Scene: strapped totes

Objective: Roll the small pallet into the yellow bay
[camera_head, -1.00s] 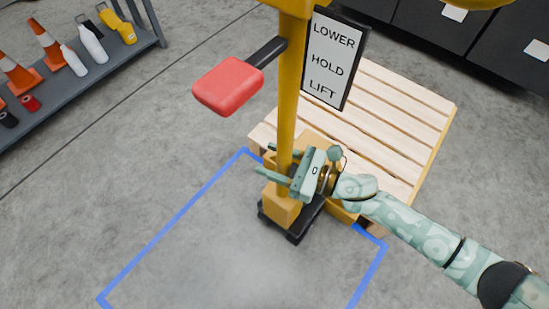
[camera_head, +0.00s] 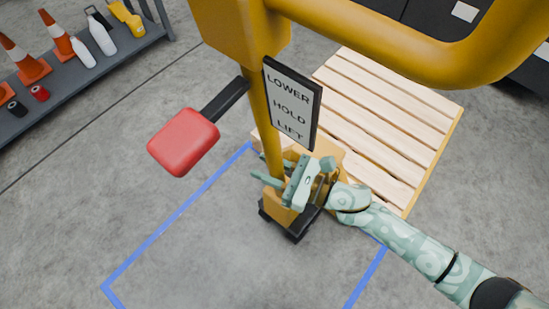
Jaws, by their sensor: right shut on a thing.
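The small wooden pallet (camera_head: 385,115) lies on the floor at upper right, with the yellow pallet truck at its near side. The truck's yellow post (camera_head: 262,125) carries a red lever (camera_head: 184,141) and a sign (camera_head: 292,103) reading LOWER, HOLD, LIFT. A thick yellow handle bar (camera_head: 400,50) crosses the top, close to the camera. My right gripper (camera_head: 270,172) is shut on the low part of the post, its fingers partly hidden there. My left gripper is not in view. No yellow bay shows.
A blue floor outline (camera_head: 180,220) lies in front of the truck, its inside bare where visible. A grey shelf (camera_head: 110,58) with cones and bottles stands at upper left. Dark cabinets (camera_head: 430,15) stand at the back right.

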